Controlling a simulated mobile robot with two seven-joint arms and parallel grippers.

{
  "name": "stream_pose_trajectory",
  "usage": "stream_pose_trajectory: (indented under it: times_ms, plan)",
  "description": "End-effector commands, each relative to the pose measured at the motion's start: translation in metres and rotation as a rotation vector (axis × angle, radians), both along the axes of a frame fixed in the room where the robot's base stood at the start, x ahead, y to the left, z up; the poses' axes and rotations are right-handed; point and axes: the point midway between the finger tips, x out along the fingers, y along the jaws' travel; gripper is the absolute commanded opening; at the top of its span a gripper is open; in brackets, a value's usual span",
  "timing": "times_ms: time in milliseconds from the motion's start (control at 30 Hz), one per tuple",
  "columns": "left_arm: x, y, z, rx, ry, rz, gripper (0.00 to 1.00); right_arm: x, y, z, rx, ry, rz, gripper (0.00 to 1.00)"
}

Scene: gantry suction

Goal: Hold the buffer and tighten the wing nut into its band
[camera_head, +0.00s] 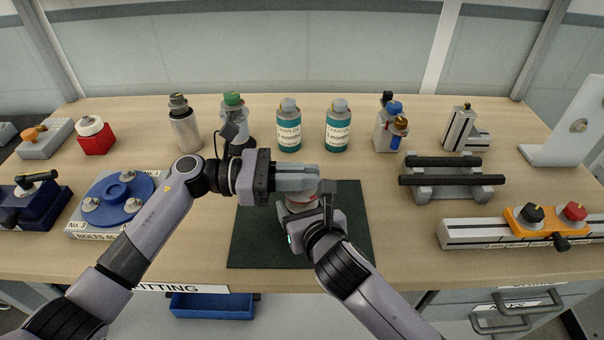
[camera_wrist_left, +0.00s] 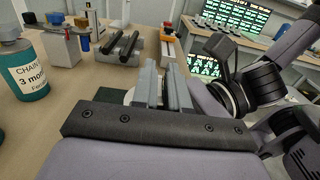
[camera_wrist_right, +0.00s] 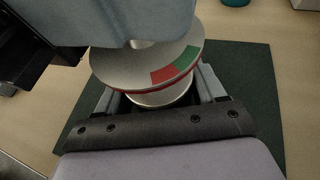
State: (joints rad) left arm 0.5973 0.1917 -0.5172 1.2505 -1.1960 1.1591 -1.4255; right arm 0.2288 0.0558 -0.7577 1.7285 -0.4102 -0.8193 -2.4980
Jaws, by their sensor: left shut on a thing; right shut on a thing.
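The buffer (camera_wrist_right: 125,72) is a silver disc on a round base, with a red rim and a red and green band on its face, in the right wrist view. In the head view it shows only partly (camera_head: 298,198), above the dark green mat (camera_head: 250,250). My right gripper (camera_wrist_right: 158,92) is shut around its lower part, a finger on each side. My left gripper (camera_head: 312,178) lies across the top of the buffer, its fingers together. It also shows in the left wrist view (camera_wrist_left: 164,88). The wing nut is hidden by the left fingers. Whether a pointer lies in the band cannot be seen.
Two teal bottles (camera_head: 289,128) (camera_head: 338,128) stand behind the mat. A blue round fixture (camera_head: 115,195) sits at left, and a grey rack with black bars (camera_head: 450,180) at right. An orange clamp on a rail (camera_head: 540,222) is at front right. The mat's edges are clear.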

Motion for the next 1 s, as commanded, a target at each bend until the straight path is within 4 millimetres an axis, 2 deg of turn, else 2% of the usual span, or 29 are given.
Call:
stream_pose_trajectory:
  times_ms: [400, 800, 833, 900, 1000]
  plan:
    - [-0.0001, 0.0009, -0.0052, 0.01, 0.006, -0.196, 0.0, -0.0002, 0.0, 0.0002, -0.001, -0.002, 0.001, 0.02]
    - [-0.0006, 0.0016, -0.006, 0.01, 0.007, -0.213, 0.0, -0.0002, 0.0, 0.0003, 0.0, -0.002, 0.0, 0.02]
    - [-0.0006, 0.0016, -0.0061, 0.011, 0.007, -0.213, 0.17, -0.0002, 0.0, 0.0003, 0.0, -0.002, 0.0, 0.02]
    - [-0.0007, 0.0016, -0.0063, 0.011, 0.007, -0.213, 0.35, -0.0001, 0.0001, 0.0003, 0.0, -0.002, 0.0, 0.02]
    - [-0.0007, 0.0014, -0.0056, 0.009, 0.007, -0.213, 0.35, -0.0001, 0.0, 0.0003, -0.001, -0.001, 0.0, 0.02]
